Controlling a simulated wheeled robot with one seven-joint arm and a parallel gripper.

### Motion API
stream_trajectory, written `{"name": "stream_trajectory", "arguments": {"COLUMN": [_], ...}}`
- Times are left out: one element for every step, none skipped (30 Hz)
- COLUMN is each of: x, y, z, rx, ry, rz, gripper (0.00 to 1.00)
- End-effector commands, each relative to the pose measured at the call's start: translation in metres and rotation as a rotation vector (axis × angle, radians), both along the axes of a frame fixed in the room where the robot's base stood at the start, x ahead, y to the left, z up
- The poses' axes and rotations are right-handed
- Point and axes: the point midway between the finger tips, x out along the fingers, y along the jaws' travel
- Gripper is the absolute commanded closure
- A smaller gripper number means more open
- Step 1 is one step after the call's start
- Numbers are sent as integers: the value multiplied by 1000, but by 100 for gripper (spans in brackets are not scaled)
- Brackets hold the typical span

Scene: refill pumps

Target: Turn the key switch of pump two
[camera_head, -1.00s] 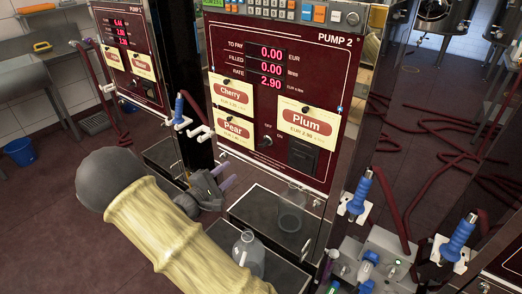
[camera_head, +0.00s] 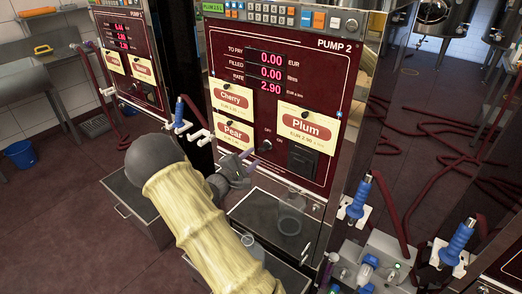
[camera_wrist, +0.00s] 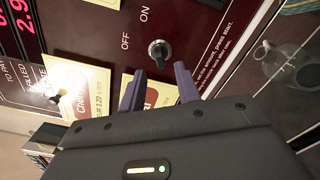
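Pump two (camera_head: 330,75) has a dark red front panel with displays and fruit labels. Its key switch (camera_head: 265,146) is a small round dark knob left of a dark square unit, with OFF and ON printed beside it. In the wrist view the key switch (camera_wrist: 159,52) shows metallic and dark, just beyond my fingertips. My gripper (camera_head: 250,162) is just below and left of the switch. In the wrist view its two purple-grey fingers (camera_wrist: 158,76) are apart with nothing held. I cannot tell exactly which mark the switch points to.
A clear jug (camera_head: 290,214) stands in the bay below the panel. Blue-handled nozzles (camera_head: 357,196) sit right of the pump, and another nozzle (camera_head: 180,112) hangs to its left. A second pump (camera_head: 125,60) stands left. A clear bottle is partly hidden behind my arm.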

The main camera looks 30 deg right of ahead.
Motion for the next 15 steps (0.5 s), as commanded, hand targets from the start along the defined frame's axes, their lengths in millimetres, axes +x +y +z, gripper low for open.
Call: {"name": "stream_trajectory", "arguments": {"x": [2,4,7,8,10,12,13,15,16,17,17,18,19,19,19], "y": [-10,-15,-22,-27,-31,-37,-41,-44,-48,-50,-52,-54,-54,-55,-55], "z": [1,0,0,0,1,1,1,1,0,0,0,0,0,0,0], "rx": [-1,-1,-1,-1,-1,-2,-1,-1,-1,0,0,0,0,-1,0], "ry": [0,0,0,1,0,-1,0,0,0,1,1,1,1,1,1], "rz": [-4,-4,-3,-3,-3,-3,-3,-2,-2,-2,-2,-1,-1,-1,0], "gripper": [67,67,67,67,67,67,67,67,67,67,67,67,67,67,67]}}
